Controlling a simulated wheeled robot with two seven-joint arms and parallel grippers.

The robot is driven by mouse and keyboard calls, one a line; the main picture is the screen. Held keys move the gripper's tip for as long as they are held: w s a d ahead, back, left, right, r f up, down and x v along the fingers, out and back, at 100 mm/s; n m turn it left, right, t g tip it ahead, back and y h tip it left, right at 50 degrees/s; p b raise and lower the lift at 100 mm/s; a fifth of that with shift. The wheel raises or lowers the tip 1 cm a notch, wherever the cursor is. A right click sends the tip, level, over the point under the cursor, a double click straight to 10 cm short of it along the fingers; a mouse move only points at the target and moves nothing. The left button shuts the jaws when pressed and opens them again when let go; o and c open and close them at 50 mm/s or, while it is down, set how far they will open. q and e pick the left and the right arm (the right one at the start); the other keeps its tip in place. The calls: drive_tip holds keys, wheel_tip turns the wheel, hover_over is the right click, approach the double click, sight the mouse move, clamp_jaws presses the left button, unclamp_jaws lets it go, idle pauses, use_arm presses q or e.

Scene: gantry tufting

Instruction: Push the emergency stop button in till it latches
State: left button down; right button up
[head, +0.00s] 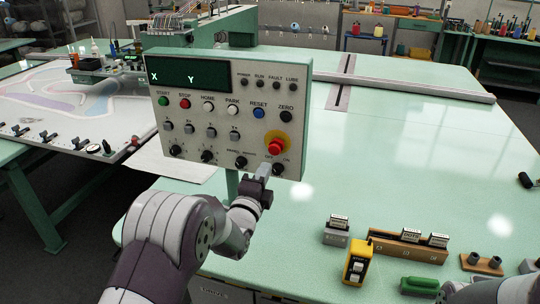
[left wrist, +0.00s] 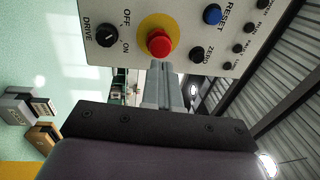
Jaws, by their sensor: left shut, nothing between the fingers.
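The emergency stop button (head: 275,147) is a red mushroom head on a yellow disc, low on the right side of the grey control panel (head: 215,112). It also shows near the top middle of the left wrist view (left wrist: 159,43). My left gripper (head: 264,170) is shut and empty, its fingers just below the button in the head view. In the left wrist view its fingertips (left wrist: 164,66) reach up to the button's lower edge. I cannot tell whether they touch it or how far in the button sits. My right gripper is not in view.
A black DRIVE knob (left wrist: 107,35) and a black ZERO button (left wrist: 196,54) flank the stop button. The green table (head: 380,150) behind is mostly clear. A yellow box (head: 357,262), wooden holders (head: 410,247) and a green item (head: 419,285) lie at the front right.

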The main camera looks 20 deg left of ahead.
sight(274, 152)
use_arm(q)
drive_tip(key=w, duration=0.1)
drive_tip(key=w+p, duration=0.1)
drive_tip(key=w, duration=0.3)
drive_tip(key=shift+w+d+r, duration=0.15)
drive_tip(key=shift+r, duration=0.2)
